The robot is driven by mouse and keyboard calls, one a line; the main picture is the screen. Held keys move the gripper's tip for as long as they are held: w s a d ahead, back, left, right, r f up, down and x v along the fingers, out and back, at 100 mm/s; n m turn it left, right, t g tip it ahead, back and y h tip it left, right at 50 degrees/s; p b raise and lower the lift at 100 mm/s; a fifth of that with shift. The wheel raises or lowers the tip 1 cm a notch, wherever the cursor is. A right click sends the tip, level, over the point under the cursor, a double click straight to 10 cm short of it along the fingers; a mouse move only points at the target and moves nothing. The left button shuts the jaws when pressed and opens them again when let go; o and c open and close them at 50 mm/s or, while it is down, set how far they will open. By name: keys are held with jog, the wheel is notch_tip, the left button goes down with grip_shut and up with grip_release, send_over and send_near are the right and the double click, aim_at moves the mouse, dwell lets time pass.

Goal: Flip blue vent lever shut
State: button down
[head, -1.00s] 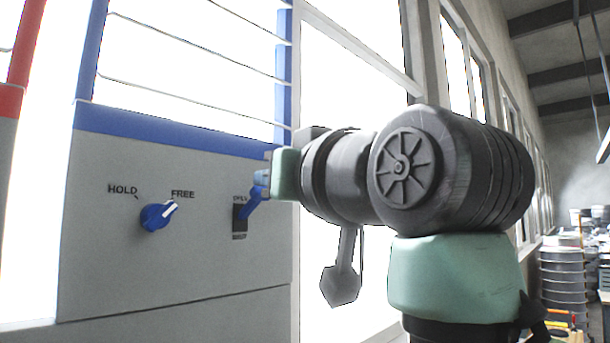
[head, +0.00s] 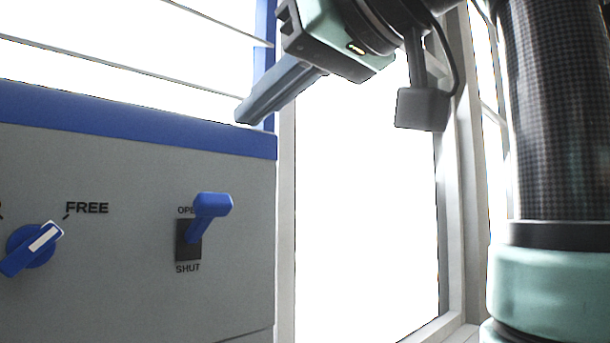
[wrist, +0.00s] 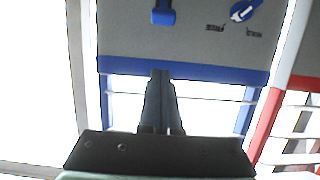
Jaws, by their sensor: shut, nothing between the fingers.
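The blue vent lever (head: 212,206) sticks out of a dark slot plate (head: 188,240) on the grey panel. Its handle is tilted up toward the OPEN label, which it partly covers; the SHUT label below is clear. The lever also shows at the top edge of the wrist view (wrist: 163,14), partly cut off. My gripper (head: 243,115) is above the lever, in front of the panel's blue top band, with its fingers closed together and empty. In the wrist view the closed fingers (wrist: 160,74) point toward the blue band, apart from the lever.
A blue knob (head: 34,248) with a white pointer sits left of the lever, turned toward FREE. Glass louvres in a blue frame (wrist: 246,112) rise above the panel. A bright window stands right of it. A red frame (wrist: 264,125) shows alongside in the wrist view.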

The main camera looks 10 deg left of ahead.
jog(key=p, duration=0.5)
send_over(222, 206)
jog(key=w+a, duration=0.2)
jog(key=shift+s+a+f, duration=0.1)
jog(key=shift+s+f, duration=0.05)
jog(key=shift+f, duration=0.4)
jog(key=shift+s+f, duration=0.1)
jog(key=shift+f, duration=0.45)
jog(key=f, duration=0.1)
jog(key=d+f+p, duration=0.1)
jog(key=shift+s+d+f, duration=0.1)
jog(key=shift+s+f, duration=0.25)
jog(key=shift+s+d+f, duration=0.25)
jog(key=shift+d+f, duration=0.1)
jog(key=shift+f, duration=0.25)
jog(key=shift+s+f, duration=0.1)
jog(key=shift+f+y+b, duration=0.2)
jog(key=shift+y+b, duration=0.1)
jog(key=shift+b, duration=0.05)
jog(key=shift+d+t+y+b, duration=0.15)
jog(key=shift+t+y+b, duration=0.2)
jog(key=shift+b, duration=0.2)
